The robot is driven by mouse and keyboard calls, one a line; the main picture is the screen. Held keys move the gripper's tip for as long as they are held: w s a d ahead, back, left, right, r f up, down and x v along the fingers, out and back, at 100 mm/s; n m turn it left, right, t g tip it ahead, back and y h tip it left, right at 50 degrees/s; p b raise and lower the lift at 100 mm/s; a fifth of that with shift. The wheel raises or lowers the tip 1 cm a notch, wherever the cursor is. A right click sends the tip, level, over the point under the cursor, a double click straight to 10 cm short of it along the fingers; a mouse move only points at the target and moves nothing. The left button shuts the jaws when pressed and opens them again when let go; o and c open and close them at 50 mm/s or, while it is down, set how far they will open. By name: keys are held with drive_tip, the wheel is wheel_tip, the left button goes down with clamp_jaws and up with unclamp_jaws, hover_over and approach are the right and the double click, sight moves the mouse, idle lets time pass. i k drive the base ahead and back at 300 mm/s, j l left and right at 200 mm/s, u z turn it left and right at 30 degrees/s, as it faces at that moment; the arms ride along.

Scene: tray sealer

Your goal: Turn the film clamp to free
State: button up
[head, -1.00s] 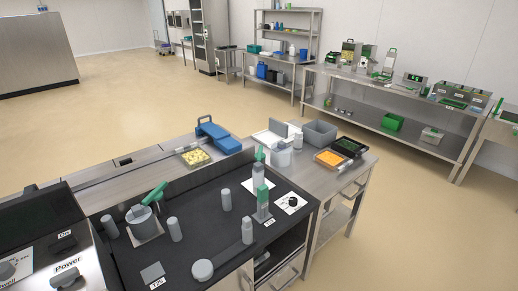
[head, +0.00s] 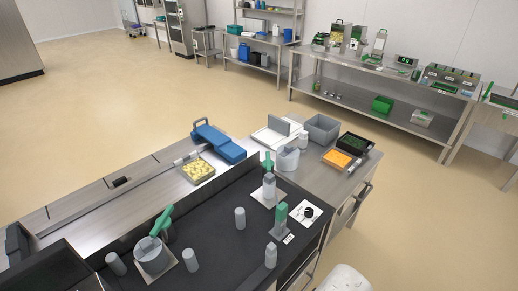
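Which fitting is the film clamp I cannot tell for sure, as no label for it is readable. On the black machine top (head: 215,240) stand a round grey fitting with a green lever (head: 161,222) at the left, a grey upright with a green top (head: 268,162) at the back, and a green-topped lever (head: 281,213) on a slotted base. Beside it a black knob (head: 309,213) sits on a white plate. My gripper is not in view. A white rounded part at the bottom edge is probably my arm.
Several short grey posts (head: 240,217) stand on the machine top. Behind are a tray of yellow pieces (head: 198,170), a blue handled block (head: 218,142), a grey bin (head: 322,128) and an orange-filled tray (head: 337,159). Open floor (head: 150,100) lies beyond, with benches at the back.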

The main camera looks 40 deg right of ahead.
sight(268, 163)
drive_tip(key=i+j+z, duration=0.15)
drive_tip(key=i, duration=1.15)
